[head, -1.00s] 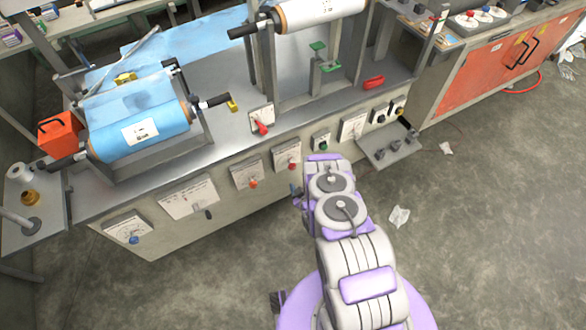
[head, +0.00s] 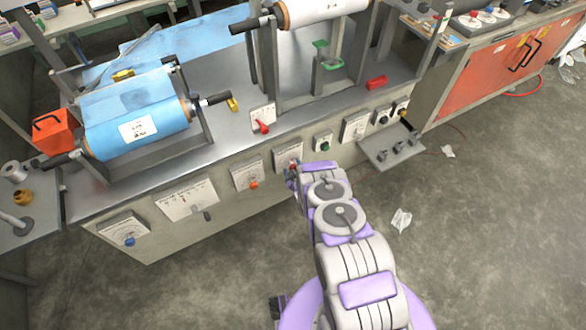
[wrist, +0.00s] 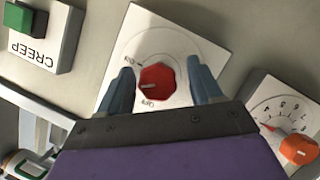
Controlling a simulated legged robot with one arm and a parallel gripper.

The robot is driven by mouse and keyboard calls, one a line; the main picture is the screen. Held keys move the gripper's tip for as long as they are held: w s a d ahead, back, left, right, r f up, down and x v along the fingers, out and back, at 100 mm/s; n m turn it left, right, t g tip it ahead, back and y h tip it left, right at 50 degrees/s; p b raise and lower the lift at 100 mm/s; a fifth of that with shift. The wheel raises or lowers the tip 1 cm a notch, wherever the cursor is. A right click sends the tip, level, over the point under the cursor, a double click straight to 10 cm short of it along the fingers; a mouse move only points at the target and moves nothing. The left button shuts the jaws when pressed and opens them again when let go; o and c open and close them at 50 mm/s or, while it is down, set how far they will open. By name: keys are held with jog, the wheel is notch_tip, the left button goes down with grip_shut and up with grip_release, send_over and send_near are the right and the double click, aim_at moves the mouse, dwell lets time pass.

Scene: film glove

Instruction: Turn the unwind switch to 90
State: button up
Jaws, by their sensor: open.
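A red knob (wrist: 157,82) sits on a white dial plate (wrist: 185,38) on the machine's front panel. In the wrist view its pale pointer mark lies toward the left side of the knob; the plate's small lettering is hard to read. My gripper (wrist: 160,66) is open, with one blue-grey finger on each side of the knob. I cannot tell whether the fingers touch it. In the head view my gripper (head: 292,174) is at the panel just below the knob's plate (head: 288,153) and partly covers the knob.
A green CREEP button (wrist: 25,20) and an orange dial knob (wrist: 299,150) flank the plate in the wrist view. In the head view a small shelf (head: 392,152) juts from the panel at right. The floor at right is mostly clear.

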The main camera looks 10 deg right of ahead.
jog(key=shift+c, duration=0.2)
jog(key=c, duration=1)
jog(key=shift+o, duration=0.2)
jog(key=shift+d+r+m+g+y+p, duration=0.15)
jog(key=shift+m+g+y+p, duration=0.4)
jog(key=shift+m, duration=0.55)
jog(key=shift+w+m+y+b, duration=0.1)
jog(key=shift+m+y+b, duration=0.25)
jog(key=shift+m+y, duration=0.75)
jog(key=shift+m+g, duration=0.25)
jog(key=shift+m, duration=0.05)
